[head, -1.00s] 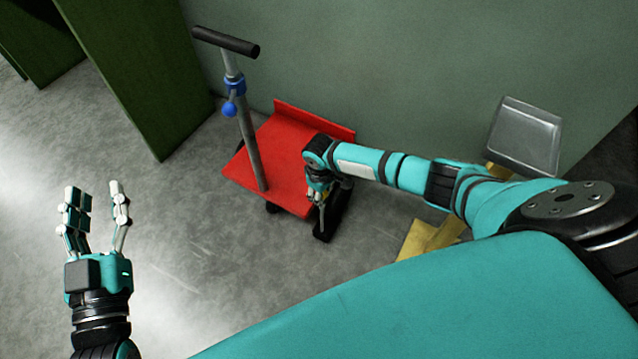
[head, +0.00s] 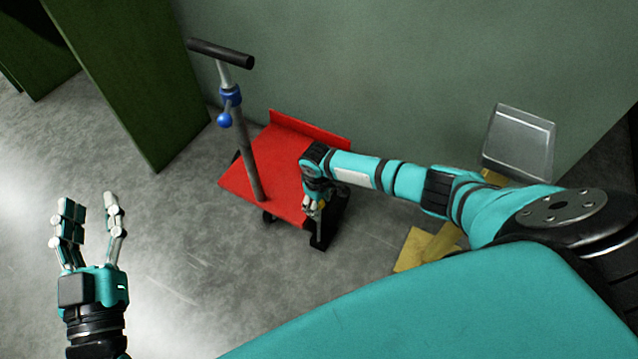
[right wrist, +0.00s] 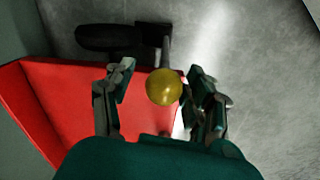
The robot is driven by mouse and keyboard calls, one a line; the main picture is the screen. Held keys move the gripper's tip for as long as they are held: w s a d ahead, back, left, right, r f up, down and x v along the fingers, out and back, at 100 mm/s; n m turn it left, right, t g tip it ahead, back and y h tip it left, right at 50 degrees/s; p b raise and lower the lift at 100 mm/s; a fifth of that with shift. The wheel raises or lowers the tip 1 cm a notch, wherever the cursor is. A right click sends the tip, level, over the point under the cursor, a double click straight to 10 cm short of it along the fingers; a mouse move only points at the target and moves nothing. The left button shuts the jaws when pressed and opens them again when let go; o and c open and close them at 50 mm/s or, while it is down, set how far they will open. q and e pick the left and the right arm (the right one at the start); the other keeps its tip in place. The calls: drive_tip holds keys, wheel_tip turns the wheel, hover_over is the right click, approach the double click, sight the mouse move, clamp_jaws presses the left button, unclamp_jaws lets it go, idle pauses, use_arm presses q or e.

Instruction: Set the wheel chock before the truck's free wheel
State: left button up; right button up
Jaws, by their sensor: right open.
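The truck is a red platform (head: 265,175) on dark wheels, with a grey post and a black T-handle (head: 220,52). A black piece (head: 319,243), seemingly the chock, lies on the floor at the truck's right edge. My right gripper (head: 312,207) is over it and hides part of it. In the right wrist view, a yellow ball knob (right wrist: 164,87) sits between the open fingers of my right gripper (right wrist: 160,80), with dark parts (right wrist: 110,38) beyond it. My left gripper (head: 88,215) is open and empty, away from the truck.
A green wall (head: 400,70) stands close behind the truck. A dark green panel (head: 140,90) stands at the left. A yellow stand (head: 425,248) with a grey tilted plate (head: 520,140) is at the right. The floor (head: 190,240) left of the truck is clear.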

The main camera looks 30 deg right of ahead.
drive_tip(key=r, duration=1.2)
drive_tip(key=shift+s+a, duration=0.1)
drive_tip(key=shift+a, duration=0.15)
